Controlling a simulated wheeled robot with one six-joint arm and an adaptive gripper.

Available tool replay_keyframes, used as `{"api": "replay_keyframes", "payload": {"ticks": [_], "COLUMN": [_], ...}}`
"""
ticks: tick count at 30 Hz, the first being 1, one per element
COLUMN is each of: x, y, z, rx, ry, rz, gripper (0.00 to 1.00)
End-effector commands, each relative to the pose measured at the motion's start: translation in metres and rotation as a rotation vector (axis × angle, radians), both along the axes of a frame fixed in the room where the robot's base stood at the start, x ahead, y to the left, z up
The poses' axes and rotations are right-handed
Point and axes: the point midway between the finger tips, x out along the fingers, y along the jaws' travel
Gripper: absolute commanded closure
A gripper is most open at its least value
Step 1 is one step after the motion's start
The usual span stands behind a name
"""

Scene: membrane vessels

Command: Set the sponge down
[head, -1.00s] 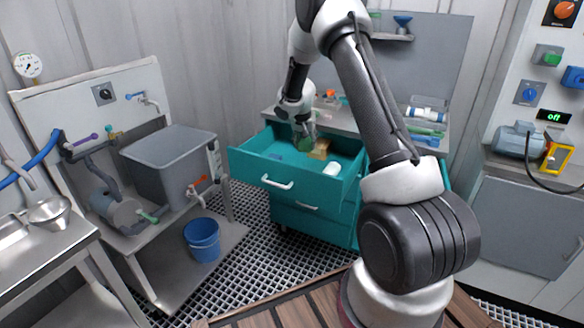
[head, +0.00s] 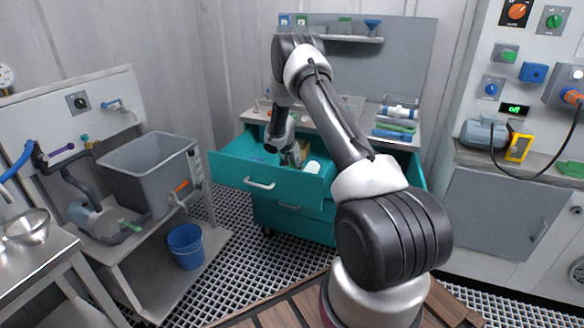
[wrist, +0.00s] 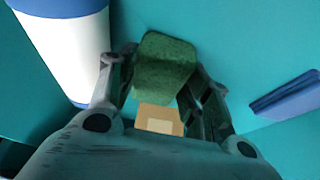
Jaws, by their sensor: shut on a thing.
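The green sponge (wrist: 165,62) is between the fingertips of my gripper (wrist: 162,82) in the wrist view, and the gripper is shut on it. In the head view my gripper (head: 291,158) reaches down into the open teal drawer (head: 232,172). I cannot make out the sponge there. In the wrist view the teal drawer floor (wrist: 225,40) lies behind the sponge. I cannot tell whether the sponge touches it.
Inside the drawer are a white and blue cylinder (wrist: 75,50), a blue flat item (wrist: 285,95) and a tan block (wrist: 158,120). The drawer's front wall and sides surround the gripper. Bare drawer floor shows between the sponge and the blue item.

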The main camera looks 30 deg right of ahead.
Motion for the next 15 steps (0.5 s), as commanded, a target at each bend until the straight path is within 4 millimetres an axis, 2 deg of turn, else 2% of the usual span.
{"api": "replay_keyframes", "payload": {"ticks": [10,11,12,15], "x": [-0.0002,-0.0001,0.0000,0.0000], "y": [-0.0001,-0.0001,-0.0001,0.0000], "z": [-0.0034,-0.0037,-0.0033,-0.0032], "rx": [0.000,0.000,0.000,0.000], "ry": [0.000,0.000,0.000,0.000], "rz": [0.000,0.000,0.000,0.000], "gripper": [0.68,0.50,0.43,0.43]}}
